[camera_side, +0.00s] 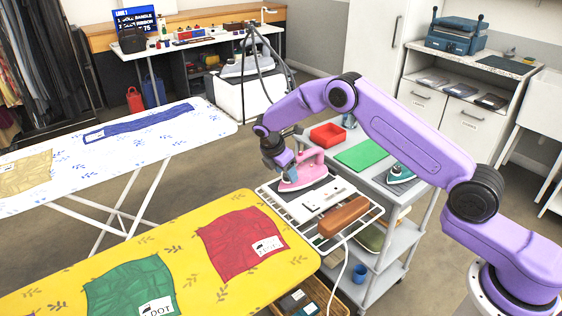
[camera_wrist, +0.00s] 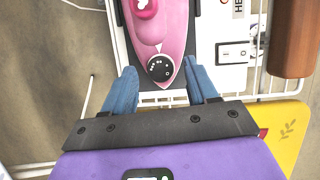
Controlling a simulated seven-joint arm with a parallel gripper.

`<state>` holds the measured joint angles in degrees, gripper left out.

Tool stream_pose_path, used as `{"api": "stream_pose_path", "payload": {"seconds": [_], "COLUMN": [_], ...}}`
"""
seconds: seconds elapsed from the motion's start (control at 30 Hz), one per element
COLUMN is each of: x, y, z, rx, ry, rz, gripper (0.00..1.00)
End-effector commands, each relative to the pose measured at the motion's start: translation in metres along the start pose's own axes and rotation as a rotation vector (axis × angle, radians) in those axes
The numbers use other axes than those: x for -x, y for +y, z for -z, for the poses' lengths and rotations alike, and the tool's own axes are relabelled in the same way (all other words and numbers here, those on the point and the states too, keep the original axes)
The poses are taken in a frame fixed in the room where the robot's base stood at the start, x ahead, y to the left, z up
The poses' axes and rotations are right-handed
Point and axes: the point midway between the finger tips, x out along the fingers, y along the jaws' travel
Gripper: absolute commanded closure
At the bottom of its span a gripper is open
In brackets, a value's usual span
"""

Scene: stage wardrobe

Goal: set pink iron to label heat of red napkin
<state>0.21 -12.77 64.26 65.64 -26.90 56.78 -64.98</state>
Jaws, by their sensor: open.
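The pink iron (camera_side: 303,172) lies on a white wire rack at the end of the yellow ironing board. In the wrist view the pink iron (camera_wrist: 172,32) shows its tip and a black round dial (camera_wrist: 160,69) with white dots and marks; the exact setting is too small to tell. My gripper (camera_wrist: 160,72) is open, its blue fingers on either side of the dial end, holding nothing. In the side view my gripper (camera_side: 281,165) is at the iron's left. The red napkin (camera_side: 225,240) lies on the yellow board; its white label (camera_side: 268,245) bears a dark iron symbol and small unclear text.
A brown wooden block (camera_side: 343,216) and a white switch panel (camera_wrist: 235,52) are beside the iron. A green napkin (camera_side: 120,291) lies on the yellow board (camera_side: 195,285).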

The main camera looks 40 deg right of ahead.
Motion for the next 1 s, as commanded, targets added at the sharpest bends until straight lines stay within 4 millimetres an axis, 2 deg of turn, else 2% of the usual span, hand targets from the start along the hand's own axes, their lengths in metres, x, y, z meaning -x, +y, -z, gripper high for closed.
{"api": "stream_pose_path", "payload": {"seconds": [0.17, 0.7, 0.9, 1.0], "x": [0.022, 0.134, 0.162, 0.169], "y": [0.001, 0.001, 0.001, 0.0], "z": [0.001, 0.001, 0.001, 0.001], "rx": [0.001, 0.0, 0.0, 0.0], "ry": [0.001, 0.001, 0.001, 0.001], "rz": [-0.004, -0.005, -0.003, -0.002], "gripper": [0.42, 0.42, 0.42, 0.42]}}
